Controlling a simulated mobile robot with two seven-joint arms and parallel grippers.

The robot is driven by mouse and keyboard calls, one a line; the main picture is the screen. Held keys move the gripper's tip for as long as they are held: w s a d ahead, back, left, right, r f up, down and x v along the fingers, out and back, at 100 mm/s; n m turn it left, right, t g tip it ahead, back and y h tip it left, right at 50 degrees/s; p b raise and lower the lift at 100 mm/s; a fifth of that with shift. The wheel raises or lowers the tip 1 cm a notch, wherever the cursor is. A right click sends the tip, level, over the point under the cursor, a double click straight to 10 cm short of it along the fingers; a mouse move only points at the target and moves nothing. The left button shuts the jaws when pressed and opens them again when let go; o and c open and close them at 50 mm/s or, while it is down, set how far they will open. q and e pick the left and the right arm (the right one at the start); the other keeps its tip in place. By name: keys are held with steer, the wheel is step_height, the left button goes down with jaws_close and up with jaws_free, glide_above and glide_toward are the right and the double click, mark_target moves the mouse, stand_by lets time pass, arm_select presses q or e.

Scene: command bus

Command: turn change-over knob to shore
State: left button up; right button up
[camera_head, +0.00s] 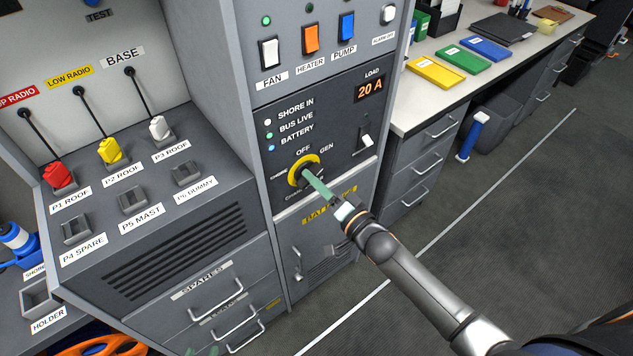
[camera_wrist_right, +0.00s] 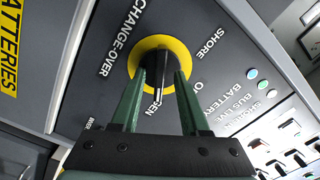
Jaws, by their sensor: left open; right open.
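The change-over knob sits on a yellow ring (camera_head: 294,170) on the grey panel, with OFF above it and GEN at its right in the head view. In the right wrist view its black handle (camera_wrist_right: 158,70) stands on the yellow ring (camera_wrist_right: 180,47), its white line toward the GEN label. My right gripper (camera_head: 311,177) is at the knob. In the wrist view its green fingers (camera_wrist_right: 161,82) are open, one on each side of the handle; contact is unclear. The SHORE label (camera_wrist_right: 209,43) is at upper right. My left gripper (camera_head: 201,351) barely shows at the bottom edge.
Rocker switches (camera_head: 311,40) and a load display (camera_head: 370,88) are above the knob. A small toggle (camera_head: 366,138) is to its right. Plugs and sockets fill the sloped panel at left. A drawer desk (camera_head: 425,165) stands at right, with open floor before it.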

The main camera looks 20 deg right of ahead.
jaws_close()
stand_by(0.3)
stand_by(0.3)
